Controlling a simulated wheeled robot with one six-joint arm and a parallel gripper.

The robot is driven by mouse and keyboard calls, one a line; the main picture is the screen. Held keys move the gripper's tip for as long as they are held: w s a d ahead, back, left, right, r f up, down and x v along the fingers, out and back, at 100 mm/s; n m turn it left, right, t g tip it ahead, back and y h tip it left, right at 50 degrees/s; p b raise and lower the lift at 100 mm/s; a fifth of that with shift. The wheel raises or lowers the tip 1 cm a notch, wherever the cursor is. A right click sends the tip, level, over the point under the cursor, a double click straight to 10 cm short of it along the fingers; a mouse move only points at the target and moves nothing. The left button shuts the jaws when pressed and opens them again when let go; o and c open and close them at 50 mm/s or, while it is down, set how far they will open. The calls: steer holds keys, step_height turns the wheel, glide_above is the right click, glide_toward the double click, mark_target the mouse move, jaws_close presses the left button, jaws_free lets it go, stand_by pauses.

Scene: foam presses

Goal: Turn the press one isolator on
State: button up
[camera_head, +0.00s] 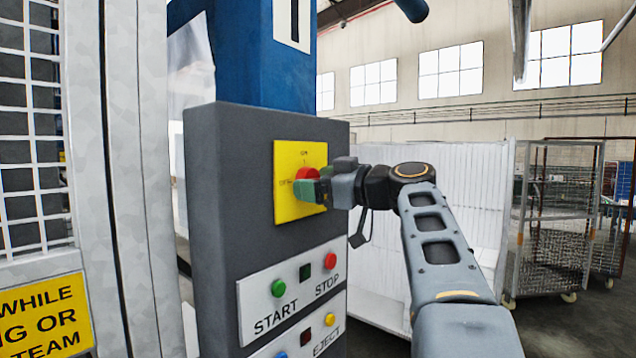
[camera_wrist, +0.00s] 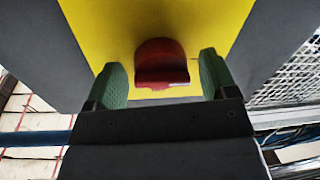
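The press one isolator is a red rotary handle (camera_head: 307,174) on a yellow plate (camera_head: 290,205) high on the front of a dark grey control box. My gripper (camera_head: 318,185) is at the handle, coming from the right, and partly hides it and the plate's lettering. In the wrist view the red handle (camera_wrist: 162,62) lies between my two green fingers, with a gap on each side. My gripper (camera_wrist: 160,82) is open there, and neither finger touches the handle in that view. The handle's exact switch position is hard to tell.
Below the isolator, a white panel (camera_head: 292,290) carries a green START button (camera_head: 279,288) and a red STOP button (camera_head: 331,261). A lower panel has EJECT buttons. A mesh guard (camera_head: 35,150) stands left; a wire cage trolley (camera_head: 555,220) stands at the right.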

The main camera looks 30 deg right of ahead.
steer(key=c, duration=0.8)
steer(key=shift+m, duration=0.3)
steer(key=m+b, duration=0.2)
steer(key=m, duration=0.1)
steer(key=shift+a+f, duration=0.1)
steer(key=shift+f, duration=0.05)
steer(key=m+t+b, duration=0.1)
steer(key=m, duration=0.4)
steer(key=shift+m, duration=0.3)
steer(key=m, duration=0.5)
steer(key=shift+a, duration=0.1)
steer(key=shift+m+t+h, duration=0.3)
steer(key=shift+m+h, duration=0.2)
steer(key=shift+m, duration=1.9)
steer(key=shift+f, duration=0.1)
